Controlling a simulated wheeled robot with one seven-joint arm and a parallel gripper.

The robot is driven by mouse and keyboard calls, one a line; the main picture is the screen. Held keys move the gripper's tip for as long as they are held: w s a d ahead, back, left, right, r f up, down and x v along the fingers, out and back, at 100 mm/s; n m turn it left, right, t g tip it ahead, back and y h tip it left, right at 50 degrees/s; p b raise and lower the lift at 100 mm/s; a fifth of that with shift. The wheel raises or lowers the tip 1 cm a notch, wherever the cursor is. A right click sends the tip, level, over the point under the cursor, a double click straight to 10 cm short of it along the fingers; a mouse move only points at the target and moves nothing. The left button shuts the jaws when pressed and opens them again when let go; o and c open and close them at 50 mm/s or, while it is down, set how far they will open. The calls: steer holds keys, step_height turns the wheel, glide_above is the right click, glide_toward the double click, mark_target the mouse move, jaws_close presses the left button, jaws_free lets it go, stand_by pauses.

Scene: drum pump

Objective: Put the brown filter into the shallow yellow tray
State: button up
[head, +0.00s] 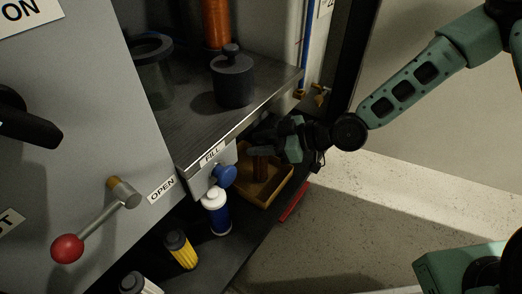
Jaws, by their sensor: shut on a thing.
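The shallow yellow tray (277,190) sits on the low dark shelf, below the end of the steel counter, and looks brownish in the shade. My gripper (262,151) is over the tray, reaching in from the right. It is shut on the brown filter (261,168), which hangs roughly upright below the fingers. The filter overlaps the tray in the picture; whether its bottom touches the tray floor I cannot tell. The fingers are dark and partly lost in shadow.
A blue knob (223,175) under the FILL label and a blue bottle with a white cap (216,212) stand close left of the tray. A yellow filter (181,249) is further left. The counter edge (245,122) overhangs nearby.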

steer(key=shift+f, duration=0.7)
steer(key=o, duration=1.3)
